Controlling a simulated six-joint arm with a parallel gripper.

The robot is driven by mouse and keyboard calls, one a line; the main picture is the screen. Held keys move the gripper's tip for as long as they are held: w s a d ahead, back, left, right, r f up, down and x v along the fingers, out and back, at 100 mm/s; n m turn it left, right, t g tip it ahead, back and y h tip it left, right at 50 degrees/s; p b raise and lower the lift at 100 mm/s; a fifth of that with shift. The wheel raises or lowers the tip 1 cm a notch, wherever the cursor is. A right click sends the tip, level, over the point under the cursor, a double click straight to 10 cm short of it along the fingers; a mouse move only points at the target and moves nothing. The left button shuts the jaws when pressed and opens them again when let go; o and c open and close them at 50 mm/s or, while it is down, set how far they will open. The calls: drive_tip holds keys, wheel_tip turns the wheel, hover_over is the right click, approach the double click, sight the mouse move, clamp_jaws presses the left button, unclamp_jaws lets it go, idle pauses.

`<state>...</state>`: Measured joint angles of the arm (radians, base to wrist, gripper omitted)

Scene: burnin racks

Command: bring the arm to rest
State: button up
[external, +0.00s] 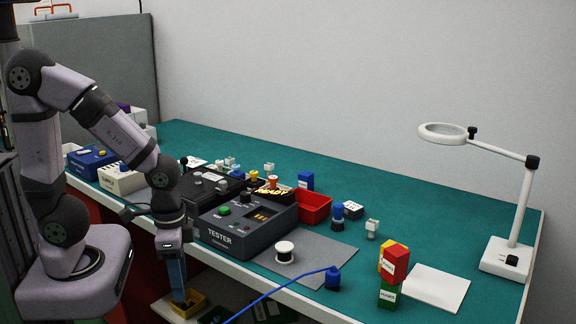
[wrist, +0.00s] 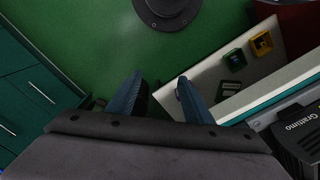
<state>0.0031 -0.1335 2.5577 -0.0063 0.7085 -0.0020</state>
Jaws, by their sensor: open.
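My gripper (external: 177,290) hangs pointing down at the front edge of the bench (external: 400,183), left of the tester. In the wrist view my gripper (wrist: 160,92) has its two blue fingers apart, with nothing between them. Below the fingers are the green floor (wrist: 90,45) and a pale lower shelf (wrist: 205,75). My arm is folded, with the upper links raised at the left of the external view.
A dark grey tester (external: 245,228) stands on the bench near the gripper, with a red bin (external: 314,207) behind it. A white magnifier lamp (external: 515,225) stands at the right. Small yellow and green bins lie on the lower shelf. Teal drawers (wrist: 35,90) show at left in the wrist view.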

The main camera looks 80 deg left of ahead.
drive_tip(key=shift+s+a, duration=0.1)
drive_tip(key=shift+s, duration=0.1)
wheel_tip(320, 180, up, 8)
drive_tip(key=p, duration=0.7)
drive_tip(key=shift+f, duration=0.25)
